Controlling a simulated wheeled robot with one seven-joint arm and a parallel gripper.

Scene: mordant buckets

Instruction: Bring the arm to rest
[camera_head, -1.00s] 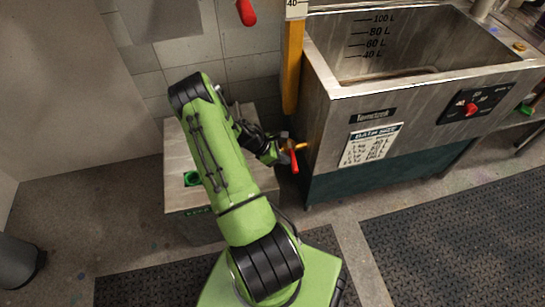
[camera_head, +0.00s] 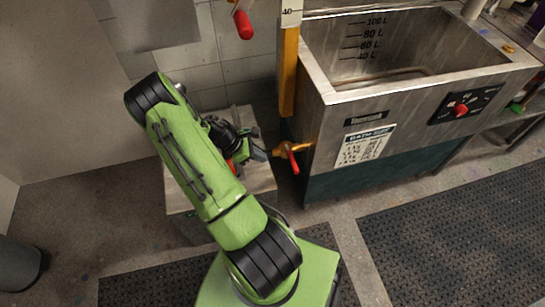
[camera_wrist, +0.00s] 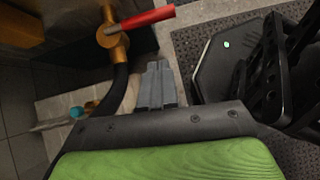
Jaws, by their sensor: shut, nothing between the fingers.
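My green arm reaches up and left in the head view, bent over a low metal stand (camera_head: 258,181). My gripper (camera_head: 270,153) is beside the brass tap, with a small gap to it, and is partly hidden by my arm. In the wrist view my gripper (camera_wrist: 160,68) shows its grey fingers shut together with nothing between them. The brass tap (camera_head: 283,150) with a red lever (camera_head: 293,162) comes out of the tank's left side. The tap also shows in the wrist view (camera_wrist: 113,42), with its red lever (camera_wrist: 147,18) above the fingertips.
The steel tank (camera_head: 350,110) with litre marks stands at right, with a control panel (camera_head: 466,104) on its front. A yellow post (camera_head: 288,75) rises at its left corner. A red handle (camera_head: 243,25) hangs above. Dark floor mats (camera_head: 460,235) lie in front. A grey bin (camera_head: 18,265) stands far left.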

